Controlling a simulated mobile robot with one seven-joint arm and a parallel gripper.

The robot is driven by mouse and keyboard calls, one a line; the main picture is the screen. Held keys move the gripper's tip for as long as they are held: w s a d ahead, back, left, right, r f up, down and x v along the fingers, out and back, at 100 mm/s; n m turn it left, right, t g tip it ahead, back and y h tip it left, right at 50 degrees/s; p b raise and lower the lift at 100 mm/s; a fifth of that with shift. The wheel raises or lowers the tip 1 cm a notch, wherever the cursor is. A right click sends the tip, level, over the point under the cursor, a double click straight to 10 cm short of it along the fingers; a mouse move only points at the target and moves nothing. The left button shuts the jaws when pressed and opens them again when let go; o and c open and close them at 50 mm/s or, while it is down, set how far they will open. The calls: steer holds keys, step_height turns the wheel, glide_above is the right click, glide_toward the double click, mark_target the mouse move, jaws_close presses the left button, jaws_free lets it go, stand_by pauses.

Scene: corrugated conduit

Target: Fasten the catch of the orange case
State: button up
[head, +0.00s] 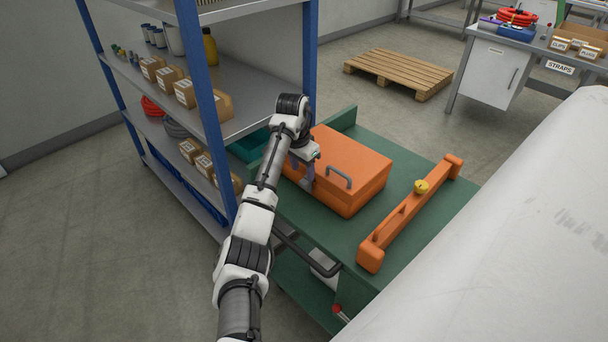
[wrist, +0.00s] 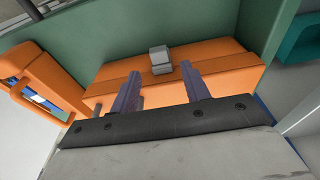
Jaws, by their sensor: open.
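The orange case (head: 350,160) lies with its lid down on the green cart, its grey handle (head: 338,177) on the near side. In the wrist view the case (wrist: 225,75) shows a seam along its length. A small grey catch (wrist: 160,58) sits at this seam; I cannot tell whether it is latched. My gripper (head: 304,184) is at the near left side of the case, partly hiding it. In the wrist view my gripper (wrist: 161,70) is open and empty, with the catch just beyond and between its fingertips. Contact cannot be told.
A long orange bar (head: 410,215) with a yellow knob lies on the green cart top (head: 335,225), right of the case. A teal bin (head: 250,146) is left of the case. A blue-post shelf (head: 215,120) stands close to my arm on the left.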

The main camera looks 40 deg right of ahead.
step_height(320, 180, up, 9)
steer(key=a, duration=0.1)
steer(key=shift+a, duration=0.25)
stand_by(0.4)
